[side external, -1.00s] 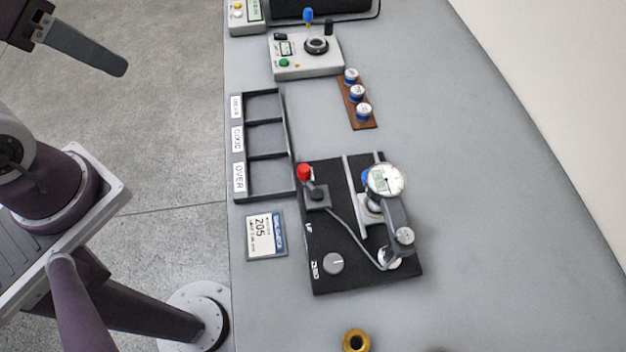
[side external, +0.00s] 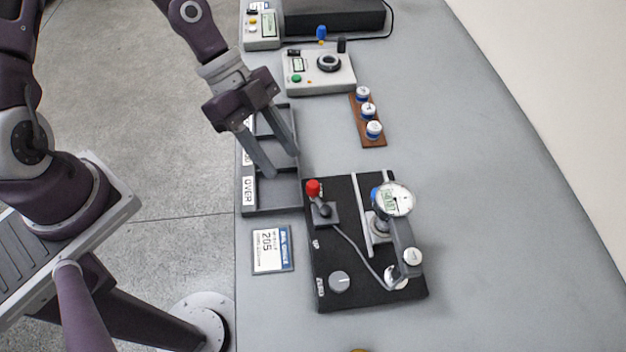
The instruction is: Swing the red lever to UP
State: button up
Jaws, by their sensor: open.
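The red lever (side external: 313,187) is a red knob on a short arm, set on a dark square mount (side external: 324,212) at the upper left of the black gauge base (side external: 340,299). Its knob points toward the back left of the base. Small white lettering (side external: 316,244) is on the base's left edge below the mount. A dial gauge (side external: 393,199) stands on the right of the base. My gripper (side external: 283,165) is open and empty, its two grey fingers over the sorting tray, up and left of the red knob and apart from it.
The black tray (side external: 270,211) with labelled compartments lies directly behind and left of the base. A label card (side external: 272,249) lies left of the base. A wooden strip with blue-and-white pieces (side external: 373,143) and a grey control box (side external: 318,84) stand farther back. The table's right side is clear.

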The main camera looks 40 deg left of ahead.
aim_at(312, 184)
jog(key=shift+m+h, duration=0.3)
jog(key=shift+h, duration=0.5)
jog(key=d+f, duration=0.1)
jog(key=d, duration=0.1)
jog(key=d+f, duration=0.2)
jog(key=w+d+f, duration=0.1)
jog(key=d, duration=0.2)
jog(key=shift+f, duration=0.15)
jog(key=shift+t, duration=0.3)
grip_shut()
